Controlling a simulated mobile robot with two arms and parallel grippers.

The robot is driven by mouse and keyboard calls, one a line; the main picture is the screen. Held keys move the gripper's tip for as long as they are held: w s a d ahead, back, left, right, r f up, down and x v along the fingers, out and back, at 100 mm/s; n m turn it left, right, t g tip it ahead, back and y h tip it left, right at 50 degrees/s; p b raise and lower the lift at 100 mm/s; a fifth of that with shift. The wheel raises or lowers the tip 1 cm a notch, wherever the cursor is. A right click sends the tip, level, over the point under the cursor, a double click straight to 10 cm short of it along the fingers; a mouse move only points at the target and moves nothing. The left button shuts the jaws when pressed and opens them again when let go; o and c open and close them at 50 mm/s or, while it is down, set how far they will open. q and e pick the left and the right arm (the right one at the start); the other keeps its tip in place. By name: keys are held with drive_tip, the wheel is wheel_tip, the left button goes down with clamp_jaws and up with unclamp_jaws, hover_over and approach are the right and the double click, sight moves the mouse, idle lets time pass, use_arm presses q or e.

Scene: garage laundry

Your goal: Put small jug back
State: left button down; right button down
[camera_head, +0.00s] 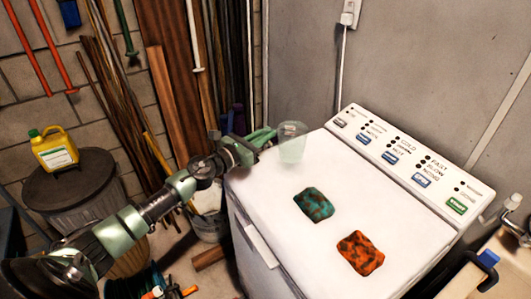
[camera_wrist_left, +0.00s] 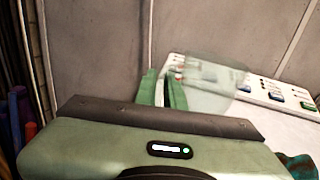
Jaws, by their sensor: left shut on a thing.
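The small jug (camera_head: 292,145) is clear and see-through, and shows over the far left corner of the white washing machine (camera_head: 275,185). It also shows in the left wrist view (camera_wrist_left: 212,82), just beyond the green fingers. My left gripper (camera_head: 270,138) is shut on the jug at its left side. I cannot tell whether the jug's base touches the machine top. My right gripper is not in view.
A teal patterned cloth (camera_head: 313,205) and an orange one (camera_head: 361,253) lie on the machine top. The control panel (camera_head: 405,160) runs along its back. A yellow container (camera_head: 54,149) stands on a dark bin (camera_head: 70,185) at left. The machine's front left top is clear.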

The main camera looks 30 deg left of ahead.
use_arm(q)
drive_tip(key=shift+f+b, duration=0.8)
drive_tip(key=shift+f, duration=1.25)
drive_tip(key=shift+f, duration=0.2)
drive_tip(key=c, duration=1.6)
unclamp_jaws()
drive_tip(key=shift+o, duration=0.5)
drive_tip(key=shift+r, duration=0.1)
